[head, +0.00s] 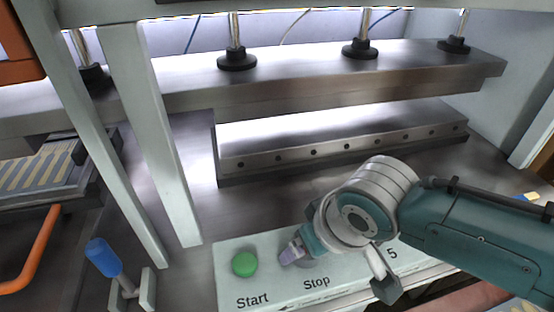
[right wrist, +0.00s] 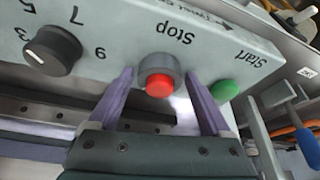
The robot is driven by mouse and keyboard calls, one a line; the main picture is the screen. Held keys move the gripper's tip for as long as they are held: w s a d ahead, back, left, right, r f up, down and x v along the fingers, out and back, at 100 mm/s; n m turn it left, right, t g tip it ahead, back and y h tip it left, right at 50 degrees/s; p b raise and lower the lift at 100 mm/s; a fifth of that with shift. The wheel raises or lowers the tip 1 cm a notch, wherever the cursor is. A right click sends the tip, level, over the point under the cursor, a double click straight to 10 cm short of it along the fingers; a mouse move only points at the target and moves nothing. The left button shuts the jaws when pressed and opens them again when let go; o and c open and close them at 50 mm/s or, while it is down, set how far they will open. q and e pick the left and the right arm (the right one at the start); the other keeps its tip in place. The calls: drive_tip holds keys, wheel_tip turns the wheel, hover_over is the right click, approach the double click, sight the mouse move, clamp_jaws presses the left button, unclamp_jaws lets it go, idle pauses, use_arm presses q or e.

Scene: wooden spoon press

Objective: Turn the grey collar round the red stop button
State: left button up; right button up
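The red stop button (right wrist: 159,88) sits inside the grey collar (right wrist: 160,64) on the control panel, clear to see in the right wrist view. My right gripper (right wrist: 158,74) has its two purple fingers apart, one on each side of the collar. Small gaps seem to show between fingers and collar; I cannot tell whether either finger touches. In the head view my right gripper (head: 291,252) is over the panel above the word Stop and hides the red button. My left gripper is not in view.
The green start button (head: 244,264) is close beside the right gripper. A black numbered dial (right wrist: 52,50) is on the collar's other side. The press's metal bar (head: 340,142) lies behind the panel. A blue-handled lever (head: 103,257) stands at the left.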

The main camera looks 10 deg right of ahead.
drive_tip(key=shift+o, duration=0.8)
drive_tip(key=p+v, duration=0.4)
drive_tip(key=v, duration=0.6)
